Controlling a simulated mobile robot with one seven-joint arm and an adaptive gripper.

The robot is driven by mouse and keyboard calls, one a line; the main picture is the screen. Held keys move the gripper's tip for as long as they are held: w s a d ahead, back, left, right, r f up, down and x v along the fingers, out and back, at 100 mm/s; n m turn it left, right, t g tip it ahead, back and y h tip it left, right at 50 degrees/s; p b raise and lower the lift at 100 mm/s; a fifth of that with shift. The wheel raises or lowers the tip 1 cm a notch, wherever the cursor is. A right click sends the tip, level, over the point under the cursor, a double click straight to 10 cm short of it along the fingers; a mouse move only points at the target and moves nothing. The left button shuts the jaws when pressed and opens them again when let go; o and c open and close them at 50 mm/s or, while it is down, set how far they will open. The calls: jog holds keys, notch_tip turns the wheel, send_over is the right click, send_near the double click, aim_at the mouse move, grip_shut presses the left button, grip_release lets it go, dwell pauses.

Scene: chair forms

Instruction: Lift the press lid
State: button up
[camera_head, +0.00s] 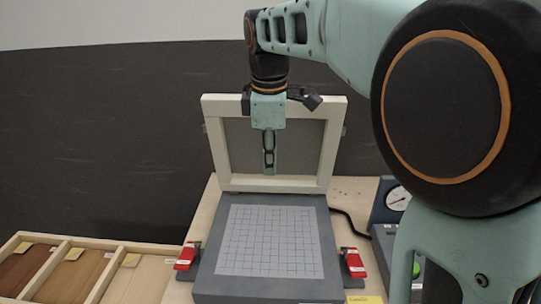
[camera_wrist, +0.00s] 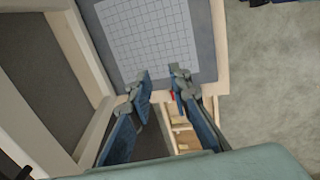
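The press lid (camera_head: 336,130) is a cream frame around a dark grey panel. It stands raised, nearly upright, at the back edge of the grey press base (camera_head: 209,275). A white grid sheet (camera_head: 270,240) lies on the base. My gripper (camera_head: 269,172) points down in front of the lid's panel and covers part of it. In the wrist view my gripper's fingers (camera_wrist: 160,76) are apart with nothing between them. There the lid's frame (camera_wrist: 98,138) runs along the left, and the press base (camera_wrist: 205,45) with the grid sheet is at the top.
Red clamps (camera_head: 187,256) and (camera_head: 353,263) flank the base. A wooden divided tray (camera_head: 100,285) is at the left. A gauge box (camera_head: 395,200) stands at the right, partly behind my arm. Space above the grid sheet is clear.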

jog(key=shift+o, duration=0.5)
notch_tip(320, 180, up, 12)
jog(key=s, duration=0.2)
jog(key=shift+s, duration=0.15)
jog(key=shift+f, duration=0.1)
